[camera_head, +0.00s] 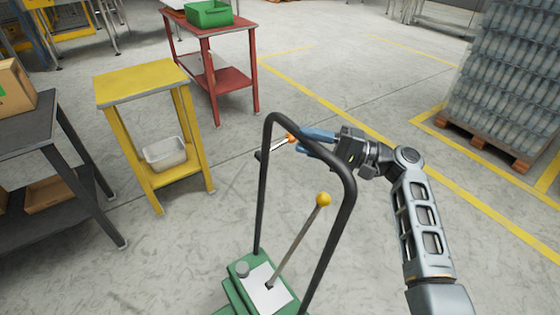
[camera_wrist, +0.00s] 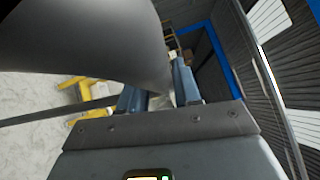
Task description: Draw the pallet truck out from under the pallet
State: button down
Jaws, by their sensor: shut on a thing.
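The pallet truck shows as a green body (camera_head: 235,297) with a black looped handle (camera_head: 262,185) at the bottom middle of the head view. A thin lever with a yellow knob (camera_head: 323,199) rises from its top plate. My gripper (camera_head: 302,138) reaches in from the right and is shut at the upper part of the handle loop. The exact contact is partly hidden. A small orange-and-silver piece (camera_head: 287,140) shows by the fingertips. In the wrist view, my blue fingers (camera_wrist: 160,98) are close together beside a large grey curved surface (camera_wrist: 90,40). The truck's forks are out of view.
A wooden pallet (camera_head: 490,146) with stacked bottles (camera_head: 505,85) stands at the right. A yellow table (camera_head: 140,82), a red table (camera_head: 205,27) with a green crate (camera_head: 209,14), and a dark bench (camera_head: 30,118) stand at the left. Floor between is clear.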

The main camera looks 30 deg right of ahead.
jog(key=shift+d+r+g+b, duration=0.1)
jog(key=shift+d+g+b, duration=0.25)
jog(key=shift+d, duration=0.75)
jog(key=shift+w+d, duration=0.1)
jog(key=c, duration=0.9)
grip_release()
jog(key=shift+b+v, duration=0.7)
jog(key=shift+v, duration=3.25)
